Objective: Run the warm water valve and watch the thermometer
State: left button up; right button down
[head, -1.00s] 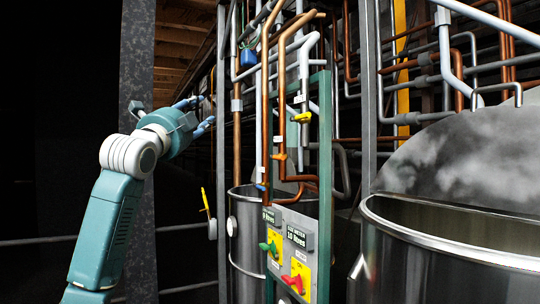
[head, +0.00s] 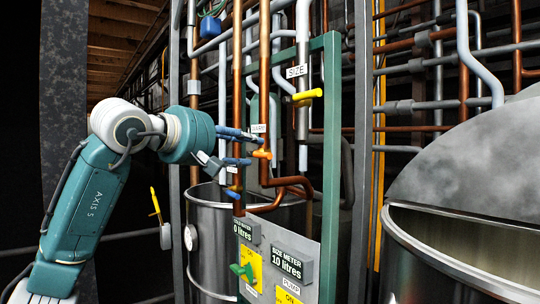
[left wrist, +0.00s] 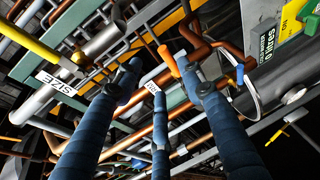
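My left gripper (head: 240,147) has blue fingers spread apart, pointing right at an orange valve handle (head: 262,154) on a copper pipe. In the left wrist view, the orange handle (left wrist: 168,60) shows between and beyond the spread fingertips (left wrist: 160,82); I cannot tell if they touch it. A small label (head: 258,128) above the handle is too small to read surely. A round white dial (head: 190,238), possibly the thermometer, sits on the side of the left steel vat (head: 208,222); its reading is not legible. My right gripper is not in view.
A yellow handle (head: 307,95) sits below a "SIZE" label (head: 296,71). Meters reading 0 and 10 litres are on a grey panel (head: 275,228) with a green handle (head: 241,271). A green post (head: 331,180) and a large vat (head: 455,245) stand to the right.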

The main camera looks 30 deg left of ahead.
aim_at(261, 153)
pick_arm(q)
jog(key=shift+n+y, duration=0.3)
jog(key=shift+y, duration=0.4)
jog(key=w+p, duration=0.1)
jog(key=w, duration=0.2)
jog(key=w+a+f+p, duration=0.1)
jog(key=w+p, duration=0.1)
jog(key=w, duration=0.1)
jog(key=w+f+p, duration=0.1)
jog(key=w, duration=0.2)
jog(key=shift+w+a+p, duration=0.2)
jog(key=shift+a+p, duration=0.05)
jog(key=shift+p, duration=0.05)
jog(key=shift+w, duration=0.2)
jog(key=shift+d, duration=0.25)
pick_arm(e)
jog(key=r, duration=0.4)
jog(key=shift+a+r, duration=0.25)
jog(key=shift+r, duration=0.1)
